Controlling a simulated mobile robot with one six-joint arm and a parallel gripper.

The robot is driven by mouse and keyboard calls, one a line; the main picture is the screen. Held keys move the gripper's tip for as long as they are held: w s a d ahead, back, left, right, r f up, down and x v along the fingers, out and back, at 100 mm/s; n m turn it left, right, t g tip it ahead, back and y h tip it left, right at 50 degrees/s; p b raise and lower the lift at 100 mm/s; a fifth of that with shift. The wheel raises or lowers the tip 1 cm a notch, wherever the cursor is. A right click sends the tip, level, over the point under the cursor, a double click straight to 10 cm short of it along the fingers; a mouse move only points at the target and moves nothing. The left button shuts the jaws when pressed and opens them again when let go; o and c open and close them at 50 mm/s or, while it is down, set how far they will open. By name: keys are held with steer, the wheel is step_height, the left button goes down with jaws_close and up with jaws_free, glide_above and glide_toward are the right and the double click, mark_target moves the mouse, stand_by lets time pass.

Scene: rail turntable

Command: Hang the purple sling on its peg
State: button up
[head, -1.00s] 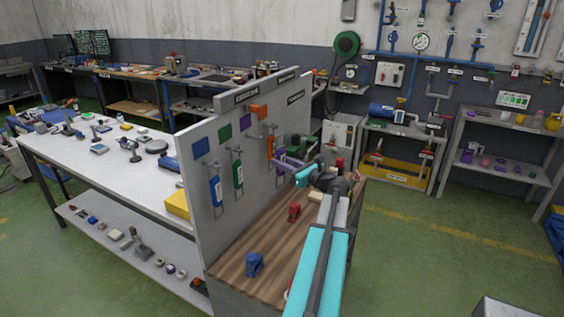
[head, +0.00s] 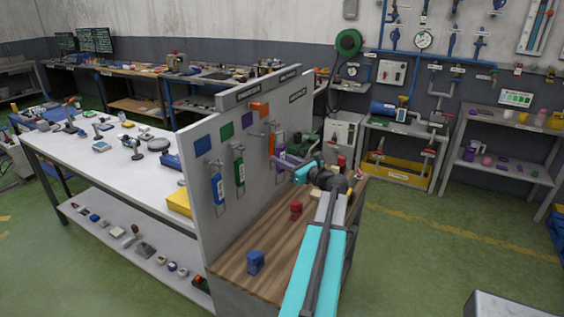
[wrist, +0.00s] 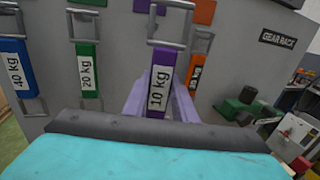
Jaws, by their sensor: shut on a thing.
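The purple sling (wrist: 158,90), labelled 10 kg, hangs upright in front of the board in the wrist view, with a metal loop (wrist: 170,8) at its top. My gripper (wrist: 165,95) is shut on it, its lilac fingers showing on both sides. In the head view my gripper (head: 287,163) is close to the board's face, and the sling is hard to tell from the fingers. A purple square (head: 247,119) marks a place on the board between the green and orange squares. I cannot tell whether the loop touches the purple peg.
On the board (head: 215,225) hang a blue sling (head: 217,187), a green sling (head: 240,173) and an orange sling (wrist: 195,72), close on either side. Blue (head: 255,262) and red (head: 296,208) objects stand on the wooden top below. A green object (wrist: 240,108) is at the right.

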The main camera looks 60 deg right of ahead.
steer(key=shift+w+f+b, duration=0.25)
steer(key=shift+w+f, duration=0.05)
steer(key=shift+w, duration=1.4)
steer(key=shift+w+f+b, duration=0.25)
steer(key=shift+w, duration=1.4)
steer(key=shift+w+f+b, duration=0.25)
steer(key=shift+w+f, duration=0.05)
steer(key=shift+w, duration=1.4)
steer(key=o, duration=1.1)
steer(key=shift+o, duration=0.2)
steer(key=shift+f, duration=0.1)
steer(key=shift+s+a, duration=0.15)
steer(key=shift+s, duration=0.35)
steer(key=b+v, duration=0.4)
steer(key=v, duration=0.8)
steer(key=shift+s+a, duration=0.15)
steer(key=shift+s, duration=0.2)
